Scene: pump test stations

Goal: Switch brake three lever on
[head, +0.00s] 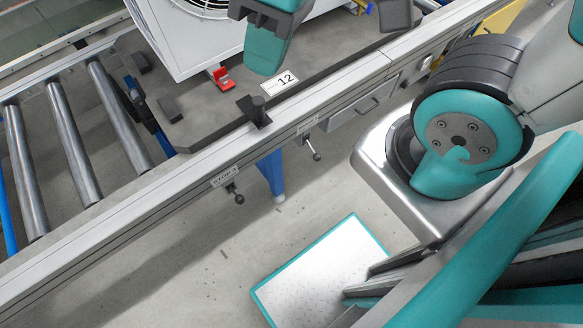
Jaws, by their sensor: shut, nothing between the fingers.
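Two small levers with dark ball knobs stick out of the near side of the aluminium rail. The left lever (235,193) hangs down under a small label plate (225,177). The right lever (312,148) points down and slightly right, under another label plate (307,125). The label text is too small to read surely, so I cannot tell which lever, if either, is brake three. A teal and dark grey part at the top edge looks like part of my arm.
The rail (150,195) borders a roller conveyor (72,145) on the left. A dark pallet (215,115) marked 12 (286,79) carries a white unit (195,40) with a red clip (221,77). A grey drawer box (362,108) hangs right of the levers. Floor (190,260) below is clear.

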